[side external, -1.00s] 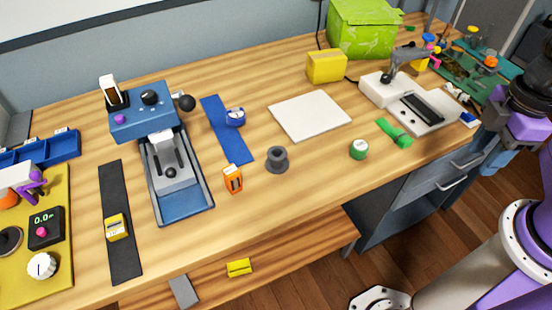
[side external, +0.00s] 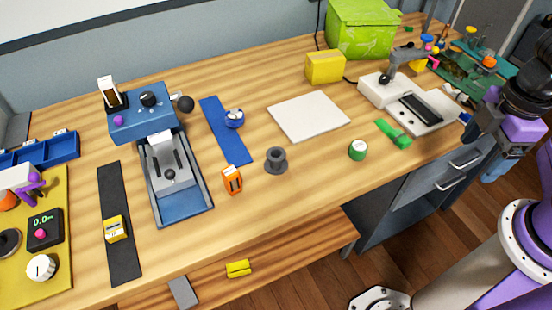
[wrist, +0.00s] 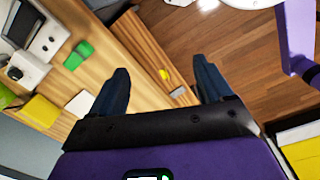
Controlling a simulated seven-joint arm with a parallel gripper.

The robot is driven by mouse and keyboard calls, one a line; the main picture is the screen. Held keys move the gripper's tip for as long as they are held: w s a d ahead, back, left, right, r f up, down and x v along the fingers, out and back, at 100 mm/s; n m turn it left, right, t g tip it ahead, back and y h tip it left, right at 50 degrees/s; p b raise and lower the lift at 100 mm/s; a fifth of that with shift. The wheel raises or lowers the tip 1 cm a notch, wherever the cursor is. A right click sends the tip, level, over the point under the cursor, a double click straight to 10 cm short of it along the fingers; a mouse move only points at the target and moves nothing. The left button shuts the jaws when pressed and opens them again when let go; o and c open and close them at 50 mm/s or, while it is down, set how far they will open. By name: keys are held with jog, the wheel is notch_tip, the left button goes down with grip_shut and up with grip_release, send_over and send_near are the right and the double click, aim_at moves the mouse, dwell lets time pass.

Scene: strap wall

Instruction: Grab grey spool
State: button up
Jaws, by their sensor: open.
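The grey spool (side external: 276,160) stands upright on the wooden table, near the middle of the side view, just right of a small orange block. I cannot make it out in the wrist view. My gripper (wrist: 160,88) shows in the wrist view with its two dark fingers spread apart and nothing between them. It is over the table's front edge, with the floor and lower shelf below. In the side view my arm is at the far right, well away from the spool.
The orange block (side external: 232,180) is close left of the spool. A green round tin (side external: 358,150) and a green strap (side external: 393,134) lie to its right. A white board (side external: 308,116) is behind it. A blue press (side external: 172,175) stands further left. Bare table lies in front of the spool.

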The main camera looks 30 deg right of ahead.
jog(key=w+f+n+t+h, duration=0.35)
jog(key=w+n+h, duration=0.2)
jog(key=w, duration=0.25)
jog(key=n+t+y, duration=0.9)
jog(key=n+y, duration=0.1)
jog(key=n, duration=1.1)
send_near(284, 160)
jog(key=shift+m+h, duration=0.25)
jog(key=v, duration=0.4)
jog(key=shift+a+r, duration=0.1)
jog(key=shift+w+a, duration=0.1)
jog(key=shift+a, duration=0.1)
jog(key=x, duration=1.2)
jog(key=shift+d, duration=0.1)
jog(key=shift+x, duration=2.55)
jog(key=c, duration=1)
